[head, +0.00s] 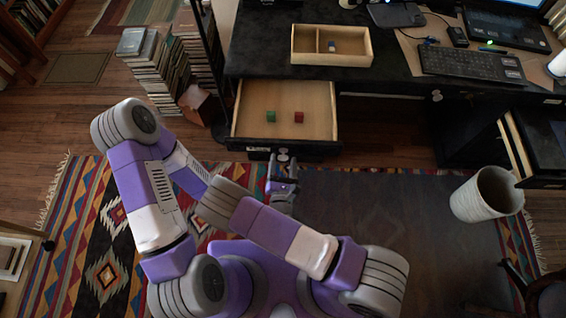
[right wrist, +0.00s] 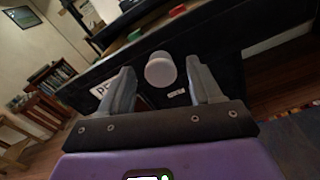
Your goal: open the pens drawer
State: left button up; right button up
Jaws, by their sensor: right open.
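The pens drawer (head: 250,108) stands pulled out from the desk, with its pale wooden inside in plain view. A green cube (head: 271,117) and a red cube (head: 299,118) lie in it. Its black front carries a round pale knob (right wrist: 160,70) and a white label (right wrist: 102,90) on which "PE" can be read. My right gripper (head: 283,168) is open at the drawer front, its fingers to either side of the knob in the right wrist view; contact cannot be told. My left gripper is not in view.
The black desk (head: 265,55) holds a divided wooden tray (head: 310,58) with a small blue item, and a keyboard (head: 470,64). Stacked books (head: 160,75) stand left of the drawer. A pale bin (head: 485,197) stands at the right. A patterned rug (head: 75,220) covers the floor.

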notch_tip(320, 180, up, 10)
jog(key=p, duration=0.3)
jog(key=shift+p, duration=0.3)
